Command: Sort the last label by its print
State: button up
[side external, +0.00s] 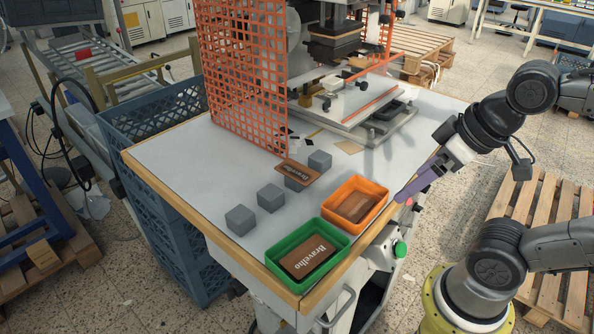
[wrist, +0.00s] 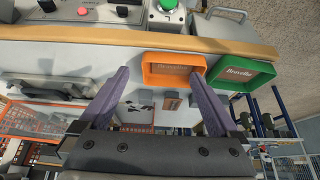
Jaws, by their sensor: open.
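A brown label (side external: 296,173) with pale "Bravelho" lettering rests on one grey block in the row on the table. The green tray (side external: 337,238) holds a brown label (side external: 309,257) with clear white "Bravelho" print. The orange tray (side external: 381,205) beside it holds another brown label (side external: 355,207), whose print is hard to read in the side view. The wrist view shows faint lettering on the label in the orange tray (wrist: 203,61). My gripper (side external: 405,192), with purple fingers, is open and empty near the table's right edge, beside the orange tray and apart from the labels.
Several grey blocks (side external: 240,220) stand in a row on the table. An orange mesh guard (side external: 240,75) rises behind them, beside the stamping press (side external: 335,40). A small tan piece (side external: 349,147) lies near the press. A green button (side external: 400,249) is on the table's front side.

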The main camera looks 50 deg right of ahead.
jog(key=w+a+r+g, duration=0.2)
jog(key=w+r+g, duration=0.2)
jog(key=w+r, duration=0.85)
jog(key=g, duration=0.2)
send_over(297, 171)
jog(key=f, duration=1)
jog(key=shift+s+a+f, duration=0.2)
jog(key=shift+s, duration=0.2)
jog(key=shift+w+d+f, duration=0.1)
jog(key=shift+w+f, duration=0.1)
jog(key=shift+f, duration=1.45)
jog(key=shift+w+d+f, duration=0.1)
jog(key=shift+w+f, duration=0.1)
jog(key=shift+f, duration=1.45)
jog(key=c, duration=1.4)
jog(key=shift+r, duration=0.1)
